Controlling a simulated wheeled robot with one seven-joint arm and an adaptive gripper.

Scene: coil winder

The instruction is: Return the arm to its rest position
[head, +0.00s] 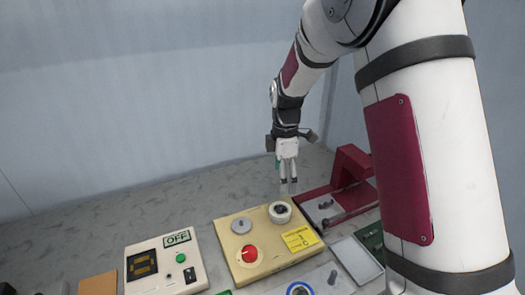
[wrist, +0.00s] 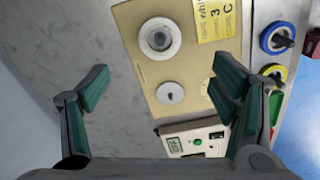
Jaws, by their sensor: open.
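My arm comes in from the upper right of the head view and bends down at the wrist. My gripper (head: 288,186) points downward above the back edge of the beige panel (head: 232,262). In the wrist view my gripper (wrist: 160,92) is open, its green-padded fingers wide apart with nothing between them. The beige panel (wrist: 150,98) lies below and beyond the fingers. It bears a white ring-shaped part (head: 280,212), which also shows in the wrist view (wrist: 160,38). A grey disc (head: 241,226), a red button (head: 249,254) and a yellow label (head: 300,238) are also on the panel.
A white control box (head: 165,265) marked OFF stands left of the panel. A red machine (head: 345,180) stands to the right, near a grey tray (head: 356,260) and a green tray (head: 371,238). A blue ring (head: 299,289) is at the front. The grey table behind is bare.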

